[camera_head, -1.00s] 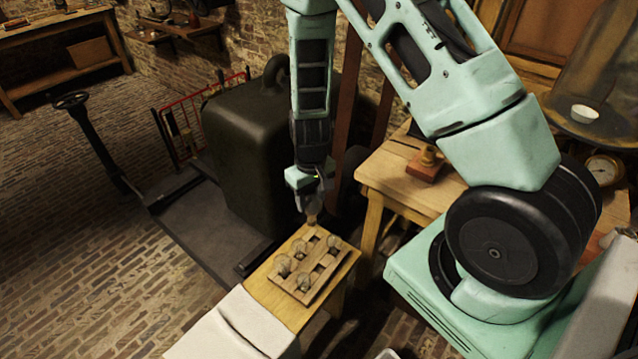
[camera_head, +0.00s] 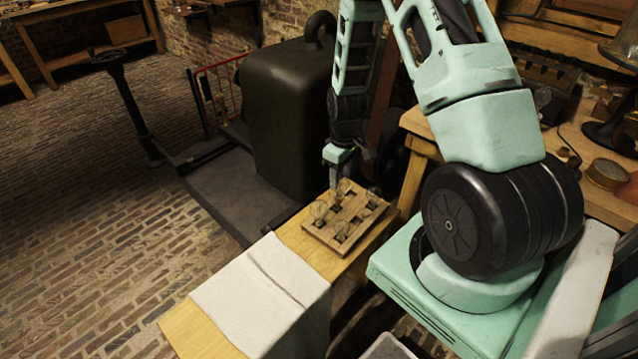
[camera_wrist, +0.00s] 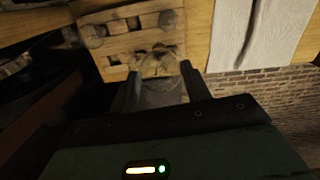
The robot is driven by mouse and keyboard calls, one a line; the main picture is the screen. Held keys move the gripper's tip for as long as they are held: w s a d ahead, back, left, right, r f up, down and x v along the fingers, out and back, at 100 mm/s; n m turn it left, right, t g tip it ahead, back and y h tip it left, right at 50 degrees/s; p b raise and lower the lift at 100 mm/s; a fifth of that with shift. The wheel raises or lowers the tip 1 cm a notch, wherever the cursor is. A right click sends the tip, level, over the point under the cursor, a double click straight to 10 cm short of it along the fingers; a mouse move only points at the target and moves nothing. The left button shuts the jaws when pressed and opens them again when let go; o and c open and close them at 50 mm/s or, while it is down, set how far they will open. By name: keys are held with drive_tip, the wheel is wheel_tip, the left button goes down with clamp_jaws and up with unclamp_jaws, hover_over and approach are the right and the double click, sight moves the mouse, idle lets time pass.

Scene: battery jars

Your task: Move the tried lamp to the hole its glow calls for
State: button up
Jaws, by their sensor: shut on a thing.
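The wooden lamp rack (camera_head: 318,239) lies on the narrow bench. Several clear glass lamps stand in it, among them a left one (camera_head: 319,210), a front one (camera_head: 342,230) and a right one (camera_head: 373,197). Dark empty holes show between them. My gripper (camera_head: 337,187) points down over the rack's far edge. In the wrist view its fingers are shut on a clear lamp (camera_wrist: 163,91), dim and partly hidden, close to the rack. I cannot tell whether its base is in a hole. I see no glow in any lamp.
A white cloth (camera_head: 255,290) covers the bench in front of the rack. A large dark green tank (camera_head: 290,110) stands close behind my gripper. A wooden workbench (camera_head: 413,122) with tools is at the right.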

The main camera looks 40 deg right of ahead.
drive_tip(key=s+d+f+b, duration=0.2)
drive_tip(key=d+f+b, duration=0.4)
drive_tip(key=f+b, duration=0.2)
wheel_tip(320, 180, down, 2)
drive_tip(key=shift+s+d+f+n+b, duration=0.1)
drive_tip(key=shift+s+d+n+b, duration=0.15)
drive_tip(key=shift+n+b, duration=0.15)
drive_tip(key=shift+f+b, duration=0.55)
drive_tip(key=shift+f, duration=1.1)
idle(0.9)
drive_tip(key=o, duration=1.2)
drive_tip(key=shift+c, duration=0.2)
